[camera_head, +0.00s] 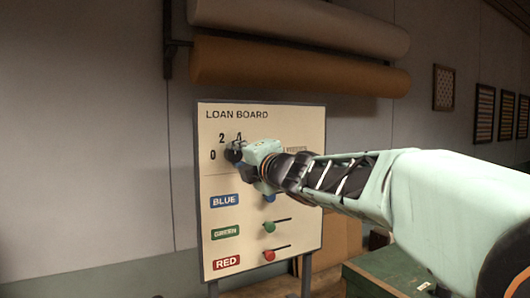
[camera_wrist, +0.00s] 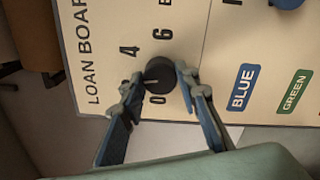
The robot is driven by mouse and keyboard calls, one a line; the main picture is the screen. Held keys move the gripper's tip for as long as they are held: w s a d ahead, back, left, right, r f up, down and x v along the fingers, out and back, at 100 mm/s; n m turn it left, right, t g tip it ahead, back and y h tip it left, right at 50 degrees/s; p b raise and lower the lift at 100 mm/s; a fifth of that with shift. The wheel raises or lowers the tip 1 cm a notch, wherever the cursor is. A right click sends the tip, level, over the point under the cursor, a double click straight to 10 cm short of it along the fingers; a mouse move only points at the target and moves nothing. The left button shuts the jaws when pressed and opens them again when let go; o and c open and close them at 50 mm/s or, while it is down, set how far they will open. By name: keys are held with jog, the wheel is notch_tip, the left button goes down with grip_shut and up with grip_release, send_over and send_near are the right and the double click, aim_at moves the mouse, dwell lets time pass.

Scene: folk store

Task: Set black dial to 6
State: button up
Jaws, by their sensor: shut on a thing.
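The black dial (camera_wrist: 158,72) is on the upper part of the white loan board (camera_head: 310,218). In the wrist view, 0, 4 and 6 show around it; the 2 is hidden there but shows in the head view. A pale mark on the dial's face points toward the left of the wrist picture, roughly toward the hidden 2; its exact setting is hard to tell. My gripper (camera_wrist: 160,85) is shut on the dial, one finger on each side. In the head view the dial (camera_head: 234,151) is partly covered by my gripper, which also hides the 6.
Below the dial are sliders with a blue knob (camera_head: 269,198), green knob (camera_head: 269,227) and red knob (camera_head: 269,255), beside the BLUE, GREEN and RED labels. Two fabric rolls (camera_head: 300,68) hang above the board. A green table (camera_head: 385,268) stands at lower right.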

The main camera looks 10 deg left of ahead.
jog(key=m+p, duration=0.2)
jog(key=m, duration=0.2)
jog(key=shift+r+m, duration=0.1)
jog(key=shift+m, duration=0.2)
jog(key=m+p, duration=0.2)
jog(key=m, duration=0.3)
jog(key=shift+m+p, duration=0.3)
jog(key=m+p, duration=0.3)
jog(key=m, duration=0.2)
jog(key=shift+m, duration=0.3)
jog(key=m+p, duration=0.2)
jog(key=m, duration=0.2)
jog(key=shift+m, duration=0.3)
jog(key=o, duration=1.2)
jog(key=shift+c, duration=0.2)
notch_tip(320, 180, up, 10)
jog(key=shift+f, duration=0.1)
